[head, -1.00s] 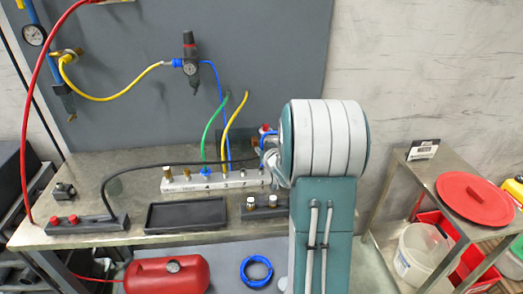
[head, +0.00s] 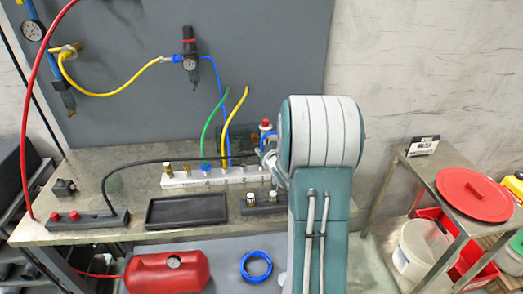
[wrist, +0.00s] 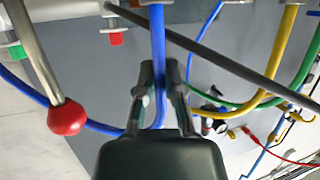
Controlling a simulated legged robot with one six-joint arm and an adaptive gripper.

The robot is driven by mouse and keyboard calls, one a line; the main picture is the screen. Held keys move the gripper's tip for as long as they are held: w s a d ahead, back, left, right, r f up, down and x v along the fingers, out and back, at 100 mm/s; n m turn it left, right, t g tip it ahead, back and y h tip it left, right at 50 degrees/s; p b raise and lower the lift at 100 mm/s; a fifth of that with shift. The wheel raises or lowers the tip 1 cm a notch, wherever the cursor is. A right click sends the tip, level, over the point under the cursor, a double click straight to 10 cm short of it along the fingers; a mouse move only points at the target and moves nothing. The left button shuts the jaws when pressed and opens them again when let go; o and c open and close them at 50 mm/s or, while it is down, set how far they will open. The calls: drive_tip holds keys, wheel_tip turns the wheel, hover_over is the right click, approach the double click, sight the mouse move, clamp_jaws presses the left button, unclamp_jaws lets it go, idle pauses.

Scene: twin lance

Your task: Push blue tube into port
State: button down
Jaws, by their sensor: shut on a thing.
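My gripper (wrist: 159,70) is shut on the blue tube (wrist: 157,35) in the wrist view. The tube runs between the two fingers, up to the top edge of that view. A blue length also curves away to the left. The white port manifold (head: 184,182) lies along the bench in the head view, with brass fittings, a blue fitting and numbered ports. My gripper is at its right end, mostly hidden by my arm.
A red ball knob (wrist: 66,118) on a metal rod stands left of my gripper. A black hose (wrist: 215,55) crosses to the right, near yellow and green tubes. A black tray (head: 187,210) sits before the manifold. A blue coil (head: 256,266) lies below the bench.

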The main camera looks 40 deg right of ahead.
drive_tip(key=shift+f, duration=0.4)
drive_tip(key=c, duration=0.7)
unclamp_jaws()
wheel_tip(320, 180, up, 10)
drive_tip(key=shift+f, duration=0.1)
